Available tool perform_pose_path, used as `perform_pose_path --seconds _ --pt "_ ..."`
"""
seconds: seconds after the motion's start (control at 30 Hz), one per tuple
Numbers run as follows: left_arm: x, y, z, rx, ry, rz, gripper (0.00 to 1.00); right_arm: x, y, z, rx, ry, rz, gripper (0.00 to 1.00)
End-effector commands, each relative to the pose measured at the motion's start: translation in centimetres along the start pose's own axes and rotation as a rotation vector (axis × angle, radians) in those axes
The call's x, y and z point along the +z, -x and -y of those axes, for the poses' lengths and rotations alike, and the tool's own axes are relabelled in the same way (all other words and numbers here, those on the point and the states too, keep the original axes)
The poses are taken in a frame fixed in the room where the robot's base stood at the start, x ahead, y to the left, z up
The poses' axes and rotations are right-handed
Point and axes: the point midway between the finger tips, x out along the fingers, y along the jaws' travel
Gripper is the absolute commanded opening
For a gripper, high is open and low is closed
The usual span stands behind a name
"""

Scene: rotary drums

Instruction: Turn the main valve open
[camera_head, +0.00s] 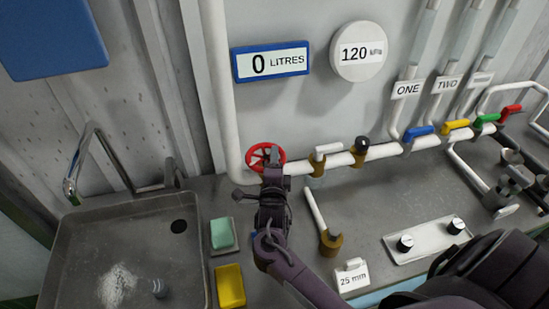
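A red round handwheel (254,154), which looks like the main valve, sits on the white pipe low on the back wall. My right gripper (272,158) is right at the wheel and covers its lower right part. Its fingers are small and dark here, so I cannot tell whether they are open, shut or touching the rim. My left gripper is not in view. A blue-framed display (270,62) above reads 0 LITRES.
Along the pipe to the right are a white-handled valve (326,150), a black-knobbed valve (361,147) and several coloured levers, including a blue one (417,132). A steel sink (75,255) is at left. A loose-looking brass fitting (330,240) and a knob panel (430,240) are on the counter.

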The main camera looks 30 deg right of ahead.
Motion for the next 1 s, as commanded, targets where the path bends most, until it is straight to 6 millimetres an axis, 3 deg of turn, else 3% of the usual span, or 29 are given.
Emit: perform_pose_path --seconds 0.2,0.5,1.0 --pt "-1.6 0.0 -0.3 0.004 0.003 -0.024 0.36 0.0 -0.1 0.0 0.0 0.0 0.0 0.38" --pt "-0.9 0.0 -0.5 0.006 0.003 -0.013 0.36 0.0 0.0 -0.1 0.001 0.0 0.0 0.0" --pt "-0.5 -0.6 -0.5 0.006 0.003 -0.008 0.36 -0.3 -0.3 -0.3 0.001 0.005 0.106 0.0"
